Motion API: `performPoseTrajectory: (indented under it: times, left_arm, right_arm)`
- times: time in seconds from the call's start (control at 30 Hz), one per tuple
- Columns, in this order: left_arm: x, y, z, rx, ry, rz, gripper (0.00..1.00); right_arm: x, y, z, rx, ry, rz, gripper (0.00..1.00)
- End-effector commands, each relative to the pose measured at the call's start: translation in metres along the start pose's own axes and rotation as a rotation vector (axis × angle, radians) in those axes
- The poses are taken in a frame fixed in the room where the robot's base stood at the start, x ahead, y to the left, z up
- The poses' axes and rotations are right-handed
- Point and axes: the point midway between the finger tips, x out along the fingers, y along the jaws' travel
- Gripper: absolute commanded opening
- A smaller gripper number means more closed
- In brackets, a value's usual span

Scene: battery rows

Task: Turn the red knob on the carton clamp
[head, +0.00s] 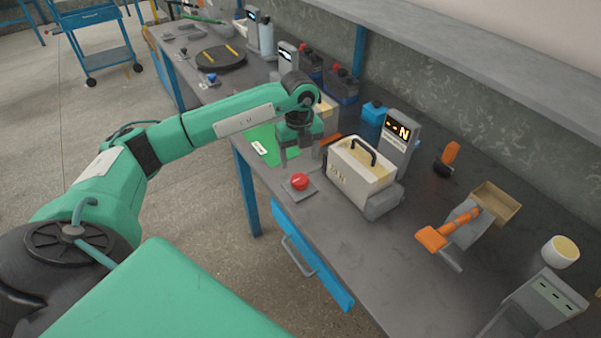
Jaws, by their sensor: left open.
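A red round knob (299,181) sits on a flat grey plate near the table's front edge. To its right is a cream carton-like box (357,172) with a dark handle, standing in a grey holder (383,201). I cannot tell whether the knob's plate is joined to that holder. My left gripper (298,158) hangs fingers down just behind the knob in the head view. Its fingers are apart with nothing seen between them, and it does not appear to touch the knob. My right gripper is not in view.
A display unit (398,143) stands behind the cream box. An orange-handled device (448,228) and an open cardboard box (497,203) lie to the right. A green mat (262,146) lies left of the gripper.

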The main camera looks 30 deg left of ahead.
Motion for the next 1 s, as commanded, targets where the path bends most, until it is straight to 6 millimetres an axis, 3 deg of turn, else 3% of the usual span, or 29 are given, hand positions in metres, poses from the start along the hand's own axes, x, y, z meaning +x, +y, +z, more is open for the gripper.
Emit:
performPoseTrajectory:
  times: [0.2,0.4,0.8,1.0]
  left_arm:
    - [0.045,0.000,-0.001,0.001,0.003,0.002,0.68]
    - [0.070,0.000,0.000,0.000,0.002,-0.001,0.68]
    - [0.079,-0.001,-0.001,0.002,0.001,-0.003,0.68]
    - [0.079,-0.001,-0.001,0.002,0.001,-0.003,0.31]
  right_arm:
    - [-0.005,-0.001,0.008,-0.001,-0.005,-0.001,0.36]
    - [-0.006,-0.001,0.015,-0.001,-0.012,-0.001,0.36]
    - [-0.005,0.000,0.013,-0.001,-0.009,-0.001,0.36]
    - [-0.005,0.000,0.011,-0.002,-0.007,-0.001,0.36]
